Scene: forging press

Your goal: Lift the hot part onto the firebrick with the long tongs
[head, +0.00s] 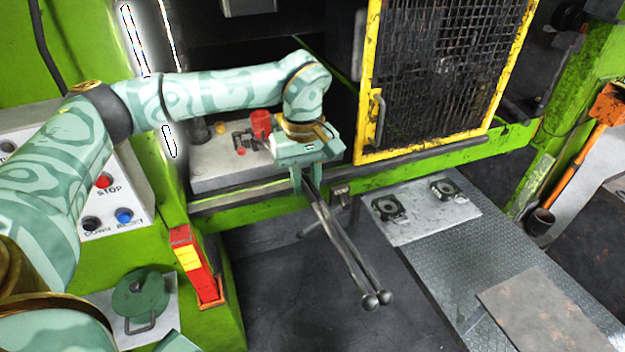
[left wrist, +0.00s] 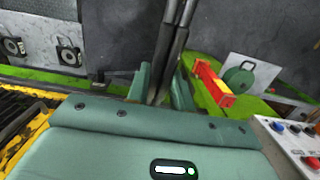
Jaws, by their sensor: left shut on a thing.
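My left gripper (head: 310,190) is shut on the long tongs (head: 345,248). Two grey metal rods of the tongs slant down and right from the fingers to round knobs, above the dark floor. In the left wrist view the tongs (left wrist: 170,50) rise between the fingers of the left gripper (left wrist: 160,95). The tongs' other end is hidden behind the gripper. A red piece (head: 261,124) is on the grey block beside the gripper; I cannot tell whether it is the hot part. I cannot make out the firebrick. My right gripper is not in view.
A yellow-framed mesh guard (head: 368,85) stands right of the gripper, above a green rail. A control box (head: 105,205) and a red-yellow block (head: 195,265) are at left. A pale panel with black latches (head: 415,222) lies at right. The floor below the tongs is clear.

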